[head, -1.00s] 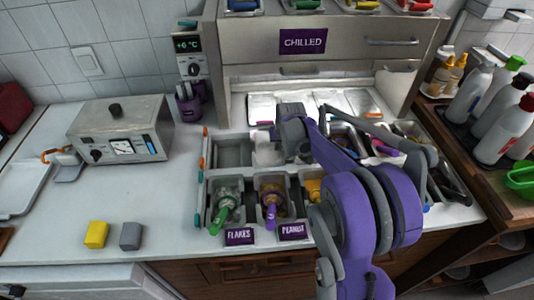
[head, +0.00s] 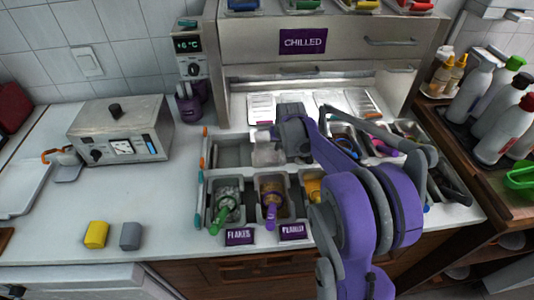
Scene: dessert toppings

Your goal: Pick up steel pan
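Several steel pans sit in the topping rail on the counter. The front-left pan (head: 226,188) holds dark flakes and a green-handled scoop. The pan beside it (head: 273,186) holds a brown topping and a purple-handled scoop. Behind them, the back-left compartment (head: 232,152) looks empty, and a pale, bright pan or insert (head: 267,152) is next to it. My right gripper (head: 291,126) is over the back row, just right of this pale insert. Its fingertips are hidden by its own body, so I cannot tell whether it touches or holds a pan. My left gripper is out of view.
The chilled cabinet (head: 304,63) rises close behind the rail. A steel appliance (head: 122,130) stands at the left. A yellow block (head: 96,234) and a grey block (head: 131,235) lie on the front-left counter. Bottles (head: 503,128) stand at the right.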

